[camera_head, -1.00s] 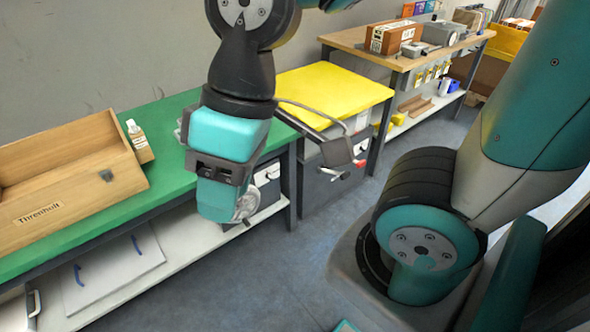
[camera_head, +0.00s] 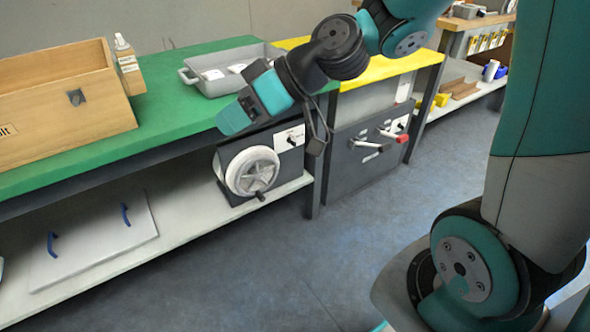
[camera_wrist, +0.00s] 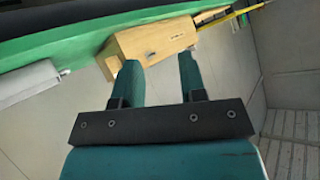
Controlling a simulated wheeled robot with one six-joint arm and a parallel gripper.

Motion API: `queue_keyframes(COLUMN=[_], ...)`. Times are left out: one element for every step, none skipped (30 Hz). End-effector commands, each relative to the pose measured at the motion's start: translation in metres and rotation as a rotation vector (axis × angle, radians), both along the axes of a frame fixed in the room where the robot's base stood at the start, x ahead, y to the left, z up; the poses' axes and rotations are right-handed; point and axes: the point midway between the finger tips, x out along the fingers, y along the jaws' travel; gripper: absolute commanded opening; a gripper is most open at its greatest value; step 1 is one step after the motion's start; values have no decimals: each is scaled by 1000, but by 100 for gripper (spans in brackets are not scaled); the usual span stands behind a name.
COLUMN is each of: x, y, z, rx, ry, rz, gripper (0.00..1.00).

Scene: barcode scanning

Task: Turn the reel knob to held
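A dark reel box with a pale spoked wheel (camera_head: 251,171) stands on the shelf under the green table. The wheel has a dark crank handle (camera_head: 260,197) at its lower edge. A white label with a small dark knob (camera_head: 291,138) is on the box front, right of the wheel. The knob's setting is too small to read. My gripper (camera_head: 232,118) is above and left of the box, near the table's front edge, apart from the knob. In the wrist view my gripper (camera_wrist: 158,68) has two teal fingers spread with nothing between them. The reel does not clearly show there.
A grey tray (camera_head: 205,84), a wooden box (camera_head: 85,110) and a small bottle (camera_head: 122,44) stand on the green table (camera_head: 150,135). Right of the reel box is a table leg (camera_head: 316,165), then a dark cabinet (camera_head: 345,168) with protruding levers. The floor in front is clear.

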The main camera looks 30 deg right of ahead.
Motion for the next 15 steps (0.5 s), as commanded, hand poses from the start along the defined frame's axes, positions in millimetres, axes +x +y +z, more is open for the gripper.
queue_keyframes(x=[15,23,33,41,49,59,66,73,81,87,93,99,104,108,112], y=[-11,-17,-26,-33,-41,-53,-62,-72,-86,-97,-108,-125,-138,-150,-168], z=[-46,-58,-74,-86,-98,-115,-127,-139,-156,-169,-182,-199,-212,-226,-243], rx=[28,43,62,74,87,101,109,117,125,130,132,133,132,131,125], ry=[-42,-73,-113,-145,-177,-218,-249,-280,-319,-348,-377,-416,-443,-468,-501], rz=[-36,-55,-84,-108,-134,-170,-199,-229,-272,-305,-341,-390,-429,-467,-519], gripper=[38,38,38,38,38,38,38,38,38,38,38,38,38,38,38])
